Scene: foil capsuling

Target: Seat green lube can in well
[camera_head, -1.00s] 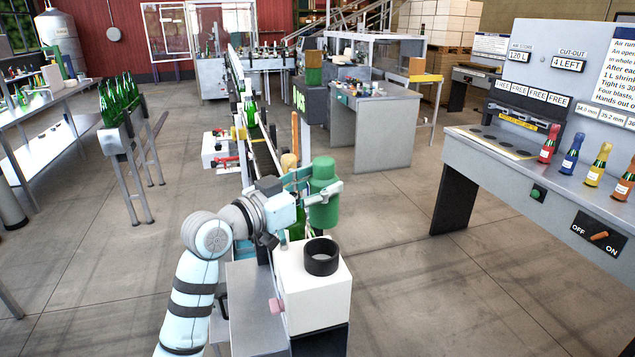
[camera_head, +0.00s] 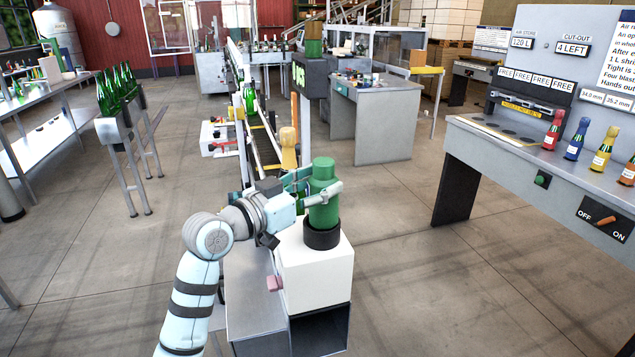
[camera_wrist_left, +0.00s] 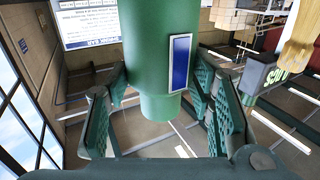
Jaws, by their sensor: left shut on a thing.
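The green lube can (camera_head: 323,205) is upright in my left gripper (camera_head: 316,190), which is shut around its body. Its lower end meets the black ring-shaped well (camera_head: 322,237) on top of the white box (camera_head: 318,275). The ring's front wall hides the can's bottom, so I cannot tell how deep it sits. In the left wrist view the can (camera_wrist_left: 150,45) stands between the two green finger pads, with a blue label patch on its side and its narrower end showing. My right gripper is out of view.
At right is a grey bench (camera_head: 500,150) with several coloured-foil bottles. A rack of green bottles (camera_head: 118,125) stands at left. Floor right of the box is clear.

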